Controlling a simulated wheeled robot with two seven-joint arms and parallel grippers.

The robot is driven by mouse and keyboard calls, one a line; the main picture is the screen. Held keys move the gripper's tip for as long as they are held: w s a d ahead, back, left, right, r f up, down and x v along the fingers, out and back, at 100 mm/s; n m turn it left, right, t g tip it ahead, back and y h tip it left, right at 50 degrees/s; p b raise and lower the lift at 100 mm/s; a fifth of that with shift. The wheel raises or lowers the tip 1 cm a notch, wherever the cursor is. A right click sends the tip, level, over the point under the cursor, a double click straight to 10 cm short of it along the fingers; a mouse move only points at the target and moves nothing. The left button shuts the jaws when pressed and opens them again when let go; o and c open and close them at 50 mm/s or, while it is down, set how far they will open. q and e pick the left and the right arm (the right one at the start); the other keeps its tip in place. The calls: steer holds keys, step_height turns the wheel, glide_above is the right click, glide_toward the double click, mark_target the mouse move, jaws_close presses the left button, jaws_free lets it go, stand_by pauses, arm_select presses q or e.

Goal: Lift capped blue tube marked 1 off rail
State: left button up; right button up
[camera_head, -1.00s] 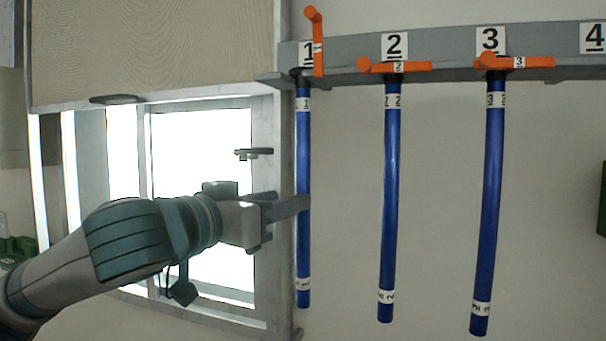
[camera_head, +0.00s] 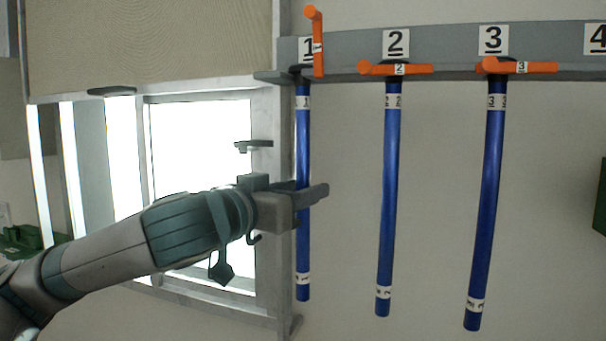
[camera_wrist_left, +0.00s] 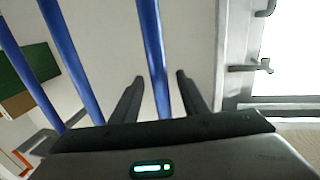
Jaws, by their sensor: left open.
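The blue tube marked 1 (camera_head: 303,140) hangs upright from the grey rail (camera_head: 360,47) below the number 1 sign. An orange cap piece with a 1 label (camera_head: 318,50) is at its top, pointing up. My left gripper (camera_head: 318,192) is at the tube's middle, with a finger passing across it. In the left wrist view the tube (camera_wrist_left: 152,45) runs between the two open fingers (camera_wrist_left: 158,92), with gaps visible beside it. I cannot tell whether either finger touches it. My right gripper is not in view.
Blue tubes marked 2 (camera_head: 390,180) and 3 (camera_head: 490,190) hang to the right with orange cap pieces. A bright window (camera_head: 200,140) with a grey frame stands behind my left arm. A green object (camera_head: 600,198) is at the right edge.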

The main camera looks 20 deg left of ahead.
arm_select(q)
steer(key=shift+w+d, duration=0.1)
steer(key=shift+w, duration=0.35)
jaws_close()
stand_by(0.3)
